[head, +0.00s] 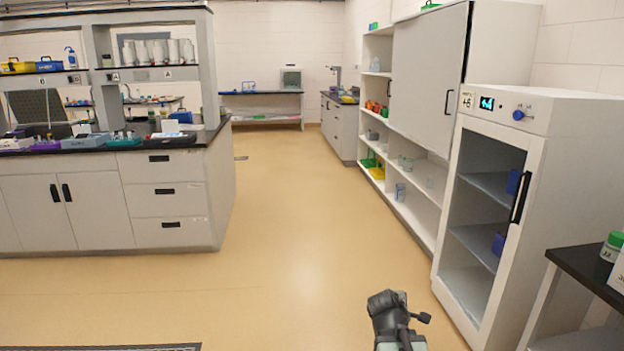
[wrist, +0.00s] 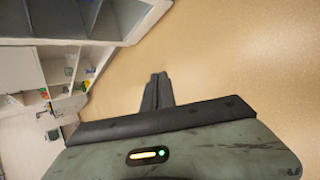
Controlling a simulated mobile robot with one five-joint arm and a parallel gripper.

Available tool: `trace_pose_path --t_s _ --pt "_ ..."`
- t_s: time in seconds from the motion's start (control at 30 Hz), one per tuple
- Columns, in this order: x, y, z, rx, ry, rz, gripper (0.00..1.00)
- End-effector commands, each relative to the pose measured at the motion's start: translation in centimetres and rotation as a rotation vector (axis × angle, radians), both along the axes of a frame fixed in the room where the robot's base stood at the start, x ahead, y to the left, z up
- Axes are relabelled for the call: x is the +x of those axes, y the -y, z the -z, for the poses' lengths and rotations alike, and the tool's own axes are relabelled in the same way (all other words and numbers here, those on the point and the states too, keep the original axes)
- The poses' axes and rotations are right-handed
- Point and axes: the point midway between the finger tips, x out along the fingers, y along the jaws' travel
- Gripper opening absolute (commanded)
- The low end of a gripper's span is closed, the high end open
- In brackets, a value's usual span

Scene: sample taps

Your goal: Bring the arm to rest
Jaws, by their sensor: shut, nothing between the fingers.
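My gripper shows in the wrist view (wrist: 157,77), its two dark fingers together with nothing between them. Bare tan floor lies beyond the fingertips. In the head view, part of my arm (head: 390,318) rises at the bottom, right of the middle, in front of the floor. The fingertips cannot be made out clearly there.
A white glass-door fridge (head: 560,180) stands close on the right, its door shut. A dark table (head: 590,268) is at the lower right edge. White shelving (head: 415,200) lines the right wall. A lab bench (head: 110,205) stands left. The floor (head: 290,200) between is clear.

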Motion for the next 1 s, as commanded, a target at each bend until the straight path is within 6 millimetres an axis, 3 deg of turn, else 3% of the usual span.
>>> trace_pose_path --t_s 0.03,0.1,0.2,0.4,0.5,0.53,0.77,1.0 --pt "-0.6 -3.9 1.5 0.133 -0.005 0.065 0.0" --pt "-2.3 -8.2 3.5 0.322 -0.026 0.205 0.0" --pt "-5.5 -12.5 5.6 0.562 -0.082 0.469 0.0" --pt "-10.9 -16.9 7.0 0.81 -0.188 0.981 0.0" --pt "-12.2 -17.3 7.1 0.83 -0.162 1.197 0.0" --pt "-12.2 -17.3 4.8 0.829 -0.164 1.186 0.0" --pt "-12.1 -17.2 -2.5 0.828 -0.162 1.179 0.0" --pt "-12.1 -17.2 -12.2 0.827 -0.161 1.177 0.0"
